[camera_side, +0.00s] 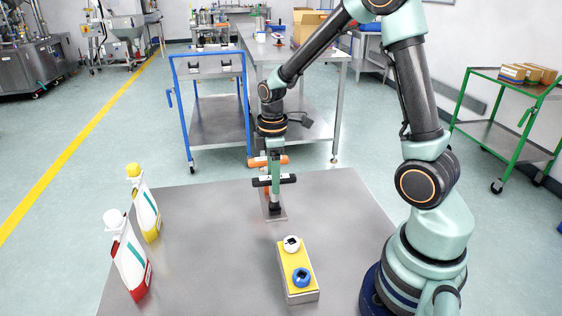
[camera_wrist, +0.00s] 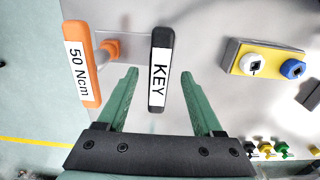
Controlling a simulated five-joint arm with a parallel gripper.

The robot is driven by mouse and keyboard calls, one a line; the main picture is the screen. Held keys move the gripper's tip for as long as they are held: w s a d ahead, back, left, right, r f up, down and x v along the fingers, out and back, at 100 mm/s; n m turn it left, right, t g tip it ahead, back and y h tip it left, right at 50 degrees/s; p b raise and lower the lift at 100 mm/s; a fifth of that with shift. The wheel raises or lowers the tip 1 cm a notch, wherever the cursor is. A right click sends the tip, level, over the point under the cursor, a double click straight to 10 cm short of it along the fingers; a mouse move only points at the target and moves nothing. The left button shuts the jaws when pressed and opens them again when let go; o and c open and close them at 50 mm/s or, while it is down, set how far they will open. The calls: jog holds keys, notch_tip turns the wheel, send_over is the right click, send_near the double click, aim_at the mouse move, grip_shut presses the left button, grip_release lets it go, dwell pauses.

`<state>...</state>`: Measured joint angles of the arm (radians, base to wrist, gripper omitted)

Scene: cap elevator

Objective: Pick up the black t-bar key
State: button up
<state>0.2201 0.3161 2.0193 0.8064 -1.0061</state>
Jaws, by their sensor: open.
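The black t-bar key (camera_wrist: 160,50), with a white "KEY" label, stands upright on a small plate in the side view, its bar (camera_side: 289,179) level on top. An orange t-bar (camera_wrist: 82,62) marked "50 Ncm" stands just beside it, and it shows behind the key in the side view (camera_side: 279,160). My gripper (camera_side: 275,160) points down over the key. In the wrist view my gripper (camera_wrist: 159,73) is open, with one green finger on each side of the black bar in the picture.
A yellow-topped block (camera_side: 297,268) with a white cap (camera_side: 291,243) and a blue cap (camera_side: 302,277) stands on the grey table (camera_side: 215,260). The table's middle is clear.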

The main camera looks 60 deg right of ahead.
aim_at(274, 200)
jog(key=shift+f, duration=2.8)
jog(key=shift+d, duration=0.1)
grip_shut()
